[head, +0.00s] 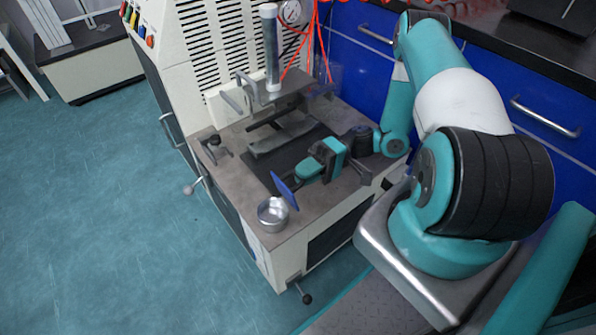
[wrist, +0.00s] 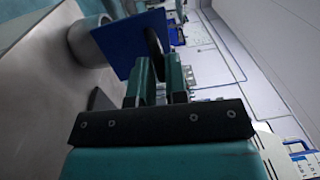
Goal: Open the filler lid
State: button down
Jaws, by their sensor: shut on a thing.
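My gripper (head: 301,180) is low over the front of the machine's table. It is shut on the dark edge or handle of a flat blue plate (head: 284,187). The blue plate (wrist: 132,44) stands tilted just beyond my fingers (wrist: 158,68) in the wrist view. A round silver cup (head: 272,214) is on the table's front corner, right beside the plate; it shows partly behind the plate in the wrist view (wrist: 88,40). I cannot tell whether the plate is the filler lid or touches the cup's rim.
The beige machine (head: 215,50) rises behind its table (head: 232,182), with a press frame (head: 270,95) and a silver column. Blue drawers (head: 365,70) with metal handles stand on the right. The floor (head: 110,200) on the left is clear.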

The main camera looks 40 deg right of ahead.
jog(key=shift+d+f, duration=0.15)
jog(key=c, duration=1.1)
grip_release()
jog(key=shift+c, duration=0.2)
notch_tip(320, 180, up, 20)
jog(key=p, duration=0.6)
